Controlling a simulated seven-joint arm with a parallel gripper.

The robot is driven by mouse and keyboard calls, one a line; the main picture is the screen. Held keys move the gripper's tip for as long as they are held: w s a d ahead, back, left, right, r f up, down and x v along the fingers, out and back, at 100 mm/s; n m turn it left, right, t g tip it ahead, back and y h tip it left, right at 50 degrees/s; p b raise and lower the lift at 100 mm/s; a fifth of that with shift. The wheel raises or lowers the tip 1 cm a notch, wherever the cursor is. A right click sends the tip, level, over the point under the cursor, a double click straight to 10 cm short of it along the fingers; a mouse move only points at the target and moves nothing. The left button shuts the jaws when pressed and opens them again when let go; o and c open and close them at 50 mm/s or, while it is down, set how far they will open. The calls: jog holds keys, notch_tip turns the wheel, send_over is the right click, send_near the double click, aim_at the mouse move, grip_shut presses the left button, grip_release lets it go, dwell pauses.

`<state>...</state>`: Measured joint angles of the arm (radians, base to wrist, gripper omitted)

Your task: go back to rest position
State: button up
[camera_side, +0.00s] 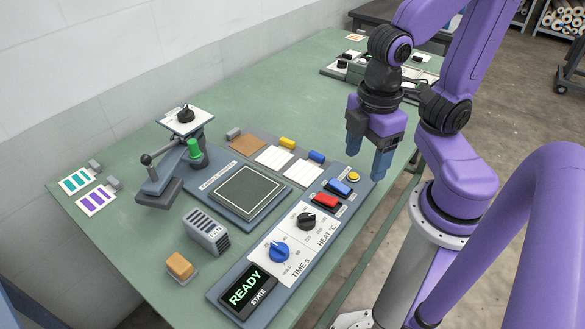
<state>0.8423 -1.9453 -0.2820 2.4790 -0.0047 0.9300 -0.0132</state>
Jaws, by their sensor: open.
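My gripper (367,160) hangs at the end of my purple arm, fingers pointing down. It is open and empty, above the right edge of the green table near the far end of the control panel.
The green table (150,262) also carries a fan box (206,232), a tan block (180,266), patterned cards (96,199) at the left and white cards (275,157) behind the plate. More equipment (345,65) stands at the far end. A wall borders the left side.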

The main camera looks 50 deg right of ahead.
jog(key=shift+s+d+f, duration=0.1)
jog(key=shift+s+d, duration=0.3)
